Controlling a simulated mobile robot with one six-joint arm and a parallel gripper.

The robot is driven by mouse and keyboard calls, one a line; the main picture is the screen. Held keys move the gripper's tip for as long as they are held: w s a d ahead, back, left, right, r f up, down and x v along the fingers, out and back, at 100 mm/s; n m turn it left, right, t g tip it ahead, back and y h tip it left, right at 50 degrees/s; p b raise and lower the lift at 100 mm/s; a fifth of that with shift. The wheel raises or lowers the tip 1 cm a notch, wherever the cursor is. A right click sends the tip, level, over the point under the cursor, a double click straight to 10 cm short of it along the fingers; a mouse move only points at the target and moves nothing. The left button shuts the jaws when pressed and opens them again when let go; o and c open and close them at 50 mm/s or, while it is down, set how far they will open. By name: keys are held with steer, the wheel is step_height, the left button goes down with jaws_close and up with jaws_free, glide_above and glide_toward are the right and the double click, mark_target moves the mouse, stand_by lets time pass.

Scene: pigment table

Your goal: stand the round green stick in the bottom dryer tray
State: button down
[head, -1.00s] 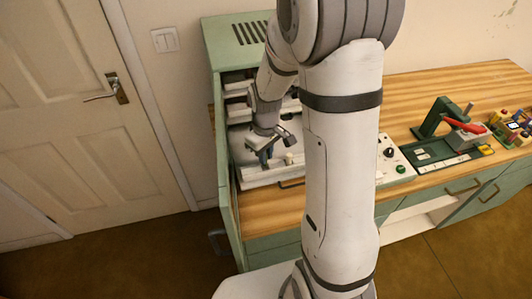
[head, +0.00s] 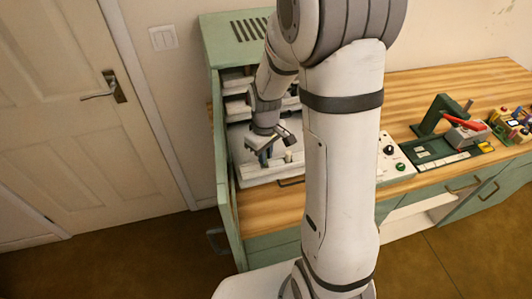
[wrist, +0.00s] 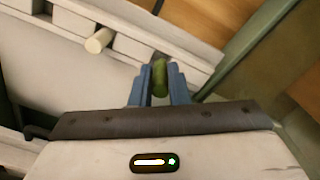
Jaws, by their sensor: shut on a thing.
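My gripper (wrist: 160,84) has blue fingers shut on the round green stick (wrist: 160,72), whose rounded end shows between the fingertips in the wrist view. In the head view my gripper (head: 264,158) is over the pale bottom dryer tray (head: 256,178), near its front rack. The stick cannot be made out there. In the wrist view the tray's pale slotted rack (wrist: 140,50) runs just beyond the fingertips. I cannot tell whether the stick touches it. The stick's other end is hidden.
A cream stick (wrist: 98,40) stands in the rack, left of my gripper; it also shows in the head view (head: 288,156). The green dryer cabinet (head: 222,120) has an open door at left. A stamping press (head: 440,118) stands farther right on the wooden counter.

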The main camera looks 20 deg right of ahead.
steer(key=shift+f, duration=0.2)
stand_by(0.4)
steer(key=shift+f+b, duration=0.75)
steer(key=shift+b, duration=0.05)
steer(key=shift+f, duration=0.15)
stand_by(0.5)
steer(key=c, duration=1.3)
jaws_free()
steer(key=shift+r+p, duration=2.55)
steer(key=shift+r, duration=1.4)
steer(key=shift+r, duration=0.1)
